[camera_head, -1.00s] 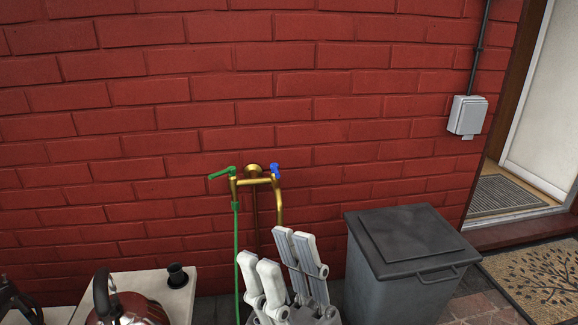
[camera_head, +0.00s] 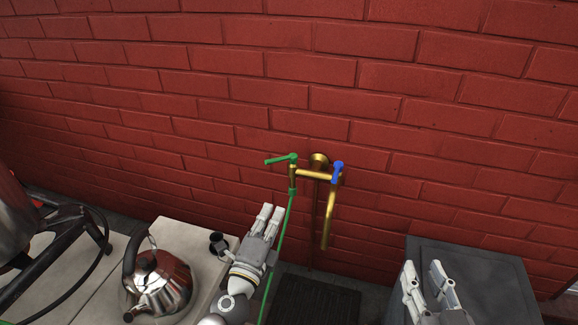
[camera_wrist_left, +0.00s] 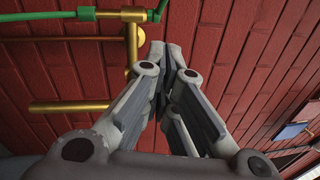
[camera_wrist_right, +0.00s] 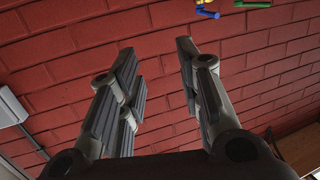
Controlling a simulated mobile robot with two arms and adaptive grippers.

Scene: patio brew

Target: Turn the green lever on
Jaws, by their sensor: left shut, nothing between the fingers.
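The green lever (camera_head: 281,159) sits on the left side of the brass tap (camera_head: 316,175) on the brick wall and points left. A blue lever (camera_head: 338,171) sits on the tap's right side. A green hose (camera_head: 279,240) hangs from the tap's left outlet. My left gripper (camera_head: 270,212) is shut and empty, below and left of the green lever and apart from it. In the left wrist view, its fingers (camera_wrist_left: 171,52) meet beside the brass pipes. My right gripper (camera_head: 422,270) is open and empty, low at the right. The green lever also shows in the right wrist view (camera_wrist_right: 252,4).
A kettle (camera_head: 158,283) and a small black cup (camera_head: 218,243) stand on the pale counter (camera_head: 185,235) at the left. A grey bin (camera_head: 470,262) stands at the right, behind my right gripper. A dark grate (camera_head: 316,302) lies on the ground below the tap.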

